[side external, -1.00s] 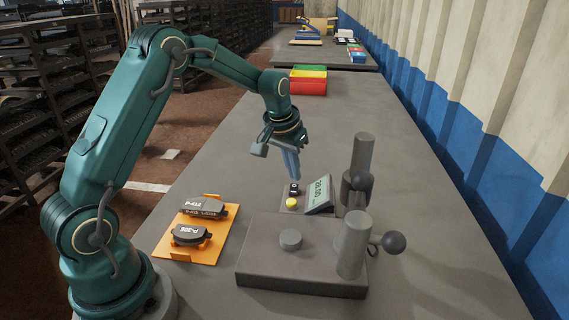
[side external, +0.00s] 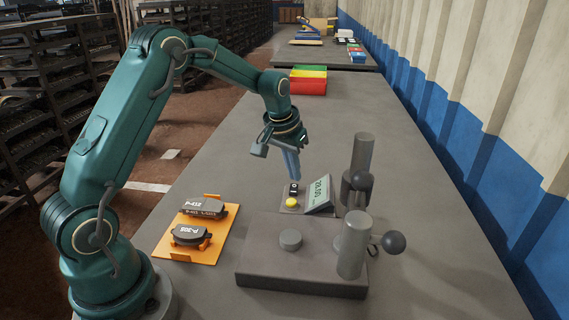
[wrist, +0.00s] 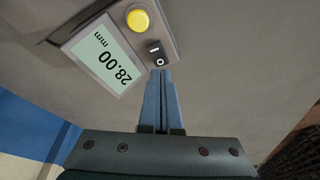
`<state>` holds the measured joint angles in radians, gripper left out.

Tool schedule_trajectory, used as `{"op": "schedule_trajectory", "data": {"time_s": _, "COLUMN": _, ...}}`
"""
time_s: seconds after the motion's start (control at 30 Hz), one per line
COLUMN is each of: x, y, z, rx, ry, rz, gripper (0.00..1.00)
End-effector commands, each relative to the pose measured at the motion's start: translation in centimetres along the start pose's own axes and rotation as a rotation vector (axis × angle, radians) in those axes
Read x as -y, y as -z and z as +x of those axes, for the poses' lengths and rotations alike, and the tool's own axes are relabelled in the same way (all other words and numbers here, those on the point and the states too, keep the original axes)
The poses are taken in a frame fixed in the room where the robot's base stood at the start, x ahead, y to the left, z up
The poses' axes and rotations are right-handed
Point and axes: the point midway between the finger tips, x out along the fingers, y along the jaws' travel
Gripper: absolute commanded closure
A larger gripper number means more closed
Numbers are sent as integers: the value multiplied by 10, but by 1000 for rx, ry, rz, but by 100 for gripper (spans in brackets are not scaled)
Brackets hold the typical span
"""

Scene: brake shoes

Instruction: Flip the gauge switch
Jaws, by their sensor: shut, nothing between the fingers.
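The gauge (side external: 319,194) is a small grey box on the table with a tilted display; in the wrist view the display (wrist: 105,60) reads 28.00 mm. Its black rocker switch (wrist: 157,53), marked with a line and a circle, sits beside a yellow button (wrist: 138,18). The switch also shows in the side view (side external: 294,188). My gripper (side external: 295,178) is shut and empty, pointing down. Its fingertips (wrist: 161,72) are right by the circle end of the switch; I cannot tell whether they touch it.
A grey fixture block (side external: 300,268) with a round stud, posts and a ball-ended lever (side external: 393,243) stands in front of the gauge. An orange tray (side external: 187,247) with two brake pads lies to the left. Coloured bins (side external: 308,82) stand farther back.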

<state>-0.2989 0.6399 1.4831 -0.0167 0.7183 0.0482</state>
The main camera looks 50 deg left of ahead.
Motion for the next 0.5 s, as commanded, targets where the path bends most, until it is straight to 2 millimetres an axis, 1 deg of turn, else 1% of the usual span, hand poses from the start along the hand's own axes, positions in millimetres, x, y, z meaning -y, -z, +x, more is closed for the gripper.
{"op": "schedule_trajectory", "data": {"time_s": 0.5, "x": 0, "y": -2, "z": 8, "rx": 2, "ry": 0, "rz": 0, "gripper": 100}}
